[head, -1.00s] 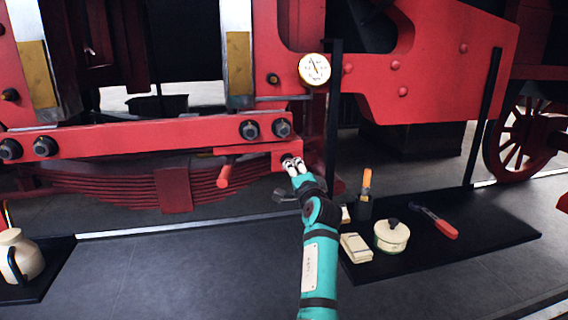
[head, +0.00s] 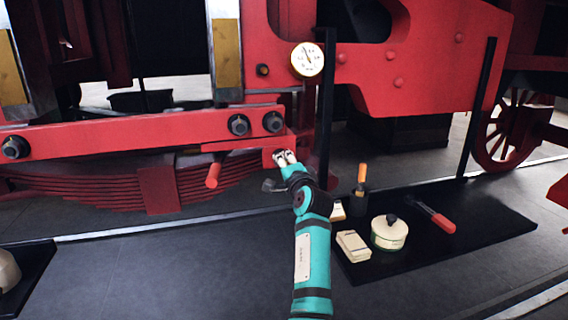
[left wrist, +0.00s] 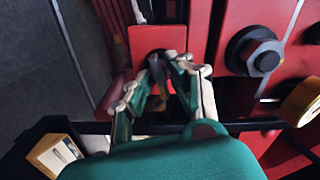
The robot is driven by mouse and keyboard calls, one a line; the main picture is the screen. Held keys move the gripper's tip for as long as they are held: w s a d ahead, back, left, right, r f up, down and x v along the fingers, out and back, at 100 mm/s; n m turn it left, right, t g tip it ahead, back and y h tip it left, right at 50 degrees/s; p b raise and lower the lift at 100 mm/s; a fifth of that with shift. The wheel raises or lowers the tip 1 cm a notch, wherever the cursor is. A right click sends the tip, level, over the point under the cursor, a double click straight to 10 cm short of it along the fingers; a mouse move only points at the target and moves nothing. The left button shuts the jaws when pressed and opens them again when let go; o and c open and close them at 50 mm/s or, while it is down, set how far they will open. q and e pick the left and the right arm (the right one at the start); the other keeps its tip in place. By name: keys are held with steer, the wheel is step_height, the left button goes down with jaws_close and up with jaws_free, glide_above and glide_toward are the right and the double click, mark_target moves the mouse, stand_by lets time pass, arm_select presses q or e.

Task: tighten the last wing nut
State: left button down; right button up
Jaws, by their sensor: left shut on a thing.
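My left gripper (head: 286,157) is at the small red plate at the end of the locomotive's red beam (head: 150,137). In the left wrist view its pale jointed fingers (left wrist: 165,84) are shut around a dark grey wing nut (left wrist: 157,70) in front of the red plate (left wrist: 150,38). The fingers hide part of the nut and its stud. In the head view the fingertips cover the nut. My right gripper is out of view.
A red handle (head: 213,175) sticks out left of my gripper. A pressure gauge (head: 307,59) hangs above beside a black post (head: 325,110). Large bolts (head: 238,125) stand on the beam. A black mat (head: 440,247) at the lower right holds a cream pot (head: 389,232), a box and tools.

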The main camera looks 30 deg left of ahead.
arm_select(q)
steer(key=shift+m+p, duration=0.5)
steer(key=shift+p, duration=0.1)
steer(key=shift+r, duration=0.1)
stand_by(0.3)
stand_by(0.4)
steer(key=c, duration=1.4)
jaws_free()
steer(key=shift+a, duration=0.1)
steer(key=shift+c, duration=0.2)
